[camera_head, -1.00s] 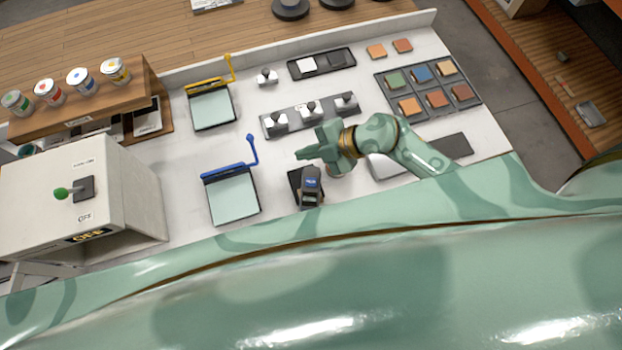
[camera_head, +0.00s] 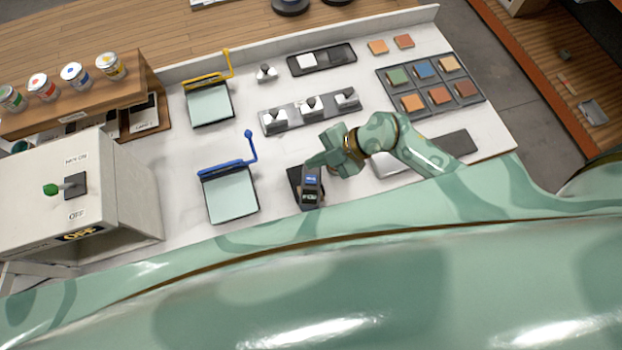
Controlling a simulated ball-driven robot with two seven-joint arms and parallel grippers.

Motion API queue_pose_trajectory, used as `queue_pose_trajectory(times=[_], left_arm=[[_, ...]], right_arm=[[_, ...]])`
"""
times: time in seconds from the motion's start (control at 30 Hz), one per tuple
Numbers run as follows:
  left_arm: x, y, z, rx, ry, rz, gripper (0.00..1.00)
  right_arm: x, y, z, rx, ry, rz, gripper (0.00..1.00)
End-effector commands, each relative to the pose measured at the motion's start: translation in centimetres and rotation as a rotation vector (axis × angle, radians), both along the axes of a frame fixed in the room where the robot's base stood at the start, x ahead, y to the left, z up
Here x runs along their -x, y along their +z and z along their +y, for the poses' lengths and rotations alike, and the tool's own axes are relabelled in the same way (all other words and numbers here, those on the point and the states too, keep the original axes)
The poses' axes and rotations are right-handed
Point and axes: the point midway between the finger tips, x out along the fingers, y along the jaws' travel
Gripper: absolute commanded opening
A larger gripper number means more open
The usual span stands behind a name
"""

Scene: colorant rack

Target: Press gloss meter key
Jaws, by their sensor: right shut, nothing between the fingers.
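The gloss meter (camera_head: 311,190) is a small dark grey device with a blue screen. It stands on a black pad (camera_head: 293,181) near the front edge of the white table. My right gripper (camera_head: 310,163) is shut and empty, with its fingertips at the back top end of the meter. I cannot tell whether the fingertips touch the meter. The key itself is too small to make out, and the fingers may cover it. My left gripper is not in view.
A panel with a blue-handled bar (camera_head: 231,196) lies left of the meter. A grey rack with metal pieces (camera_head: 288,117) stands behind. A tray of colour tiles (camera_head: 386,86) is at the right. A white box with a green-knobbed switch (camera_head: 118,190) stands at the left.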

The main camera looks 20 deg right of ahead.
Motion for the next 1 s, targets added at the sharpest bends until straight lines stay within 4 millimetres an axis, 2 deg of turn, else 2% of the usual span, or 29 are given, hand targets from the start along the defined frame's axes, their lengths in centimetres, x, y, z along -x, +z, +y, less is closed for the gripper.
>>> queue_pose_trajectory(times=[0.03, 0.3, 0.57, 1.0], left_arm=[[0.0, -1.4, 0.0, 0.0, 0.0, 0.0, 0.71], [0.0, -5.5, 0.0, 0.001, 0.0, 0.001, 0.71], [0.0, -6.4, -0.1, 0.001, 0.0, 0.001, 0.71], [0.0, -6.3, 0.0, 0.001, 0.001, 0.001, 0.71]], right_arm=[[0.0, -1.2, 0.0, -0.001, -0.001, -0.001, 0.0], [0.0, -4.5, 0.0, -0.001, -0.001, -0.001, 0.0], [0.0, -6.4, 0.0, 0.0, 0.0, 0.0, 0.0], [0.0, -6.4, 0.0, 0.0, 0.001, -0.001, 0.0]])
